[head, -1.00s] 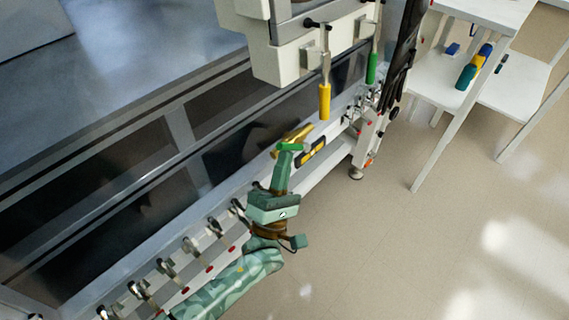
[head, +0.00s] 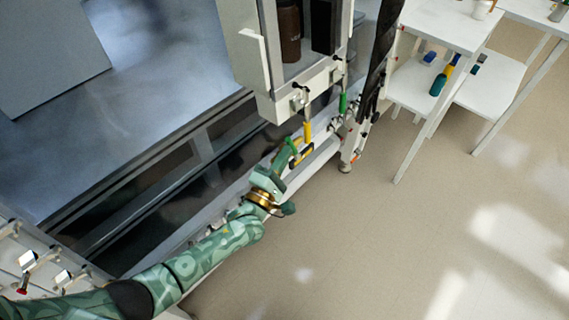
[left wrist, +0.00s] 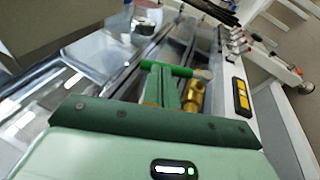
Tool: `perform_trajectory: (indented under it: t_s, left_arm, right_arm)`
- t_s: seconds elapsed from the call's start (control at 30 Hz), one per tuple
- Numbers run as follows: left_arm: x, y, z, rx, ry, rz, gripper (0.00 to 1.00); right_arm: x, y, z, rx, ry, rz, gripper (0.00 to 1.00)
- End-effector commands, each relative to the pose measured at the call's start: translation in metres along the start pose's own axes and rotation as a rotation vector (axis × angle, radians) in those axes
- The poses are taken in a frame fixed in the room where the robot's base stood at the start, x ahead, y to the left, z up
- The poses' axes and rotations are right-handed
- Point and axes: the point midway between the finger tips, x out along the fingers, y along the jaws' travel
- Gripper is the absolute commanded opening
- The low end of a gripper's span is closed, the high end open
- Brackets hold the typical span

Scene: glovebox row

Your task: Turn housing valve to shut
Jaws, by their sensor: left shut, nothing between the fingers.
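The housing valve shows in the left wrist view as a brass body (left wrist: 194,96) with a bright green bar handle (left wrist: 166,69) lying across the picture. In the head view the green handle (head: 291,145) is small, and the brass body is mostly hidden. My left gripper (head: 284,158) is shut and empty, right at the handle. In the left wrist view its fingers (left wrist: 164,84) reach up to the bar's underside and seem to touch it; I cannot tell for sure. My right gripper is not in view.
A yellow handle (head: 307,131) and another green handle (head: 342,103) hang from the white housing beyond. White tables (head: 448,30) stand at the upper right. The floor (head: 380,245) to the right is clear.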

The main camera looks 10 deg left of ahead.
Motion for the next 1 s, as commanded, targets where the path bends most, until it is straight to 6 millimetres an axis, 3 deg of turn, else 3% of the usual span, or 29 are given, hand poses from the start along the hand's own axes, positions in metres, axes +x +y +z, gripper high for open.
perform_trajectory:
  t_s: [0.03,0.2,1.0]
  left_arm:
    - [0.004,0.011,0.001,0.011,0.0,-0.031,0.0]
    - [0.009,0.008,0.0,0.022,0.005,-0.096,0.0]
    - [0.021,0.009,0.002,0.02,0.004,-0.091,0.0]
  right_arm:
    - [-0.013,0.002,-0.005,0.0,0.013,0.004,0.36]
    - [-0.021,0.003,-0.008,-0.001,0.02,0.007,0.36]
    - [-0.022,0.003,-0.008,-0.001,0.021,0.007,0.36]
